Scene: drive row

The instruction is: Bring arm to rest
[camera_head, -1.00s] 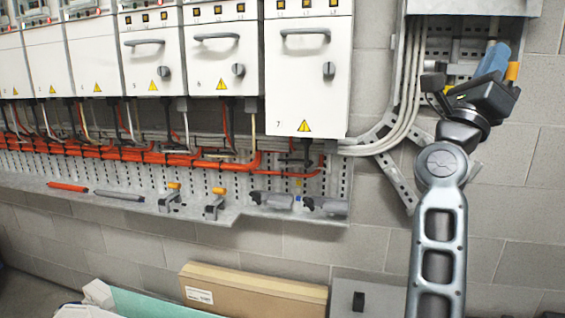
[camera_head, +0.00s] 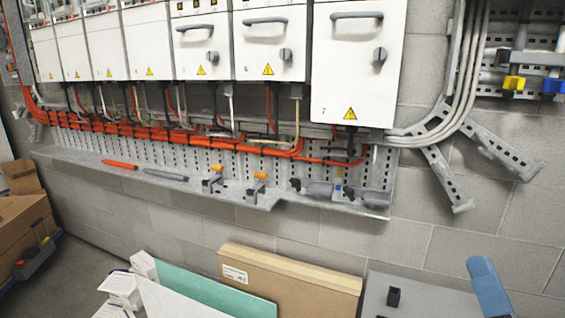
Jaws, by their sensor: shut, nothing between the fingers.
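Only the blue fingertips of my gripper (camera_head: 484,270) show, at the bottom right edge of the head view, in front of the grey wall. They are together and hold nothing. The rest of my gripper and my arm are out of view below the frame. The fingertips are to the right of a grey box and well below the right-hand bracket.
White drive cabinets (camera_head: 358,65) hang above a perforated ledge (camera_head: 225,197) with pens, clamps and grey tools. A cardboard box (camera_head: 290,285) and a grey box (camera_head: 430,297) stand below. Grey struts (camera_head: 447,180) jut at the right. Cartons (camera_head: 20,225) stand far left.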

